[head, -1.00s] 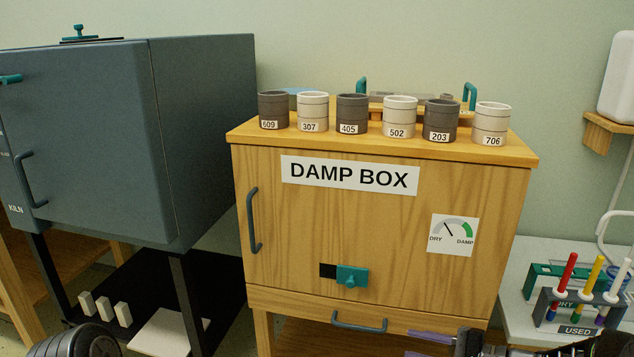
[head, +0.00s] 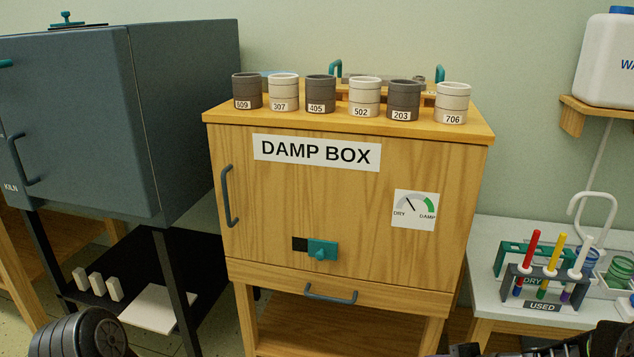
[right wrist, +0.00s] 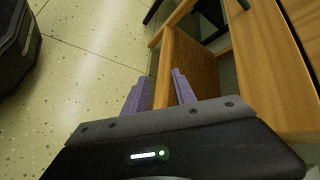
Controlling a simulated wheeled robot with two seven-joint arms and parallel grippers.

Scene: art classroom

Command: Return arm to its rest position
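My right gripper (right wrist: 158,92) shows in the right wrist view with its two purple fingers apart and nothing between them. It points down past the wooden stand toward the speckled floor. In the head view only a dark part of my right arm shows at the bottom right edge, and the gripper's fingers are out of frame. A dark ribbed part of my left arm shows at the bottom left, and my left gripper is not in view. The wooden damp box (head: 330,215) stands ahead with its door shut.
Several numbered cups (head: 364,97) stand in a row on the damp box. The kiln (head: 180,110) is at the left. At the right, a table (head: 480,270) bears a rack (head: 545,285) of coloured tools.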

